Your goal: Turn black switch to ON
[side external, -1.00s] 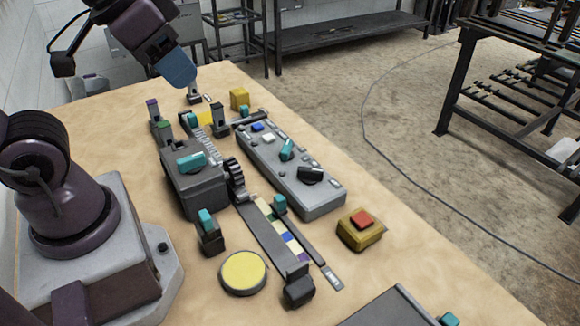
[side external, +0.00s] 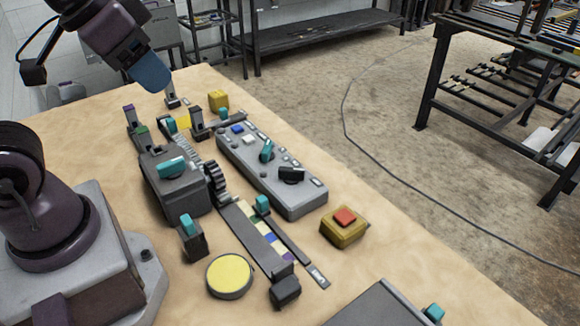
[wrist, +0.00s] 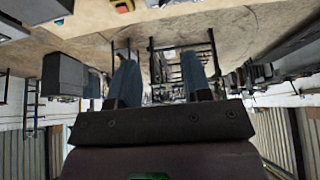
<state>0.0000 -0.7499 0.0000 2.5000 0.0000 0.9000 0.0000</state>
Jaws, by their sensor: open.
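The black switch (side external: 291,174) is a rotary knob at the near end of a long grey control panel (side external: 302,203). A teal knob (side external: 266,151) stands beside it on the same panel. Any ON marking is too small to read. My gripper (side external: 152,76) is high at the back left of the table, well away from the black switch and touching nothing. In the wrist view its two blue fingers (wrist: 160,80) are spread apart with nothing between them. The black switch cannot be made out in the wrist view.
Left of the panel are a dark geared box (side external: 178,195) with a teal handle and a slider track (side external: 252,232). A yellow box with a red button (side external: 344,226) and a yellow disc (side external: 229,276) are nearer. Small upright posts stand near the back.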

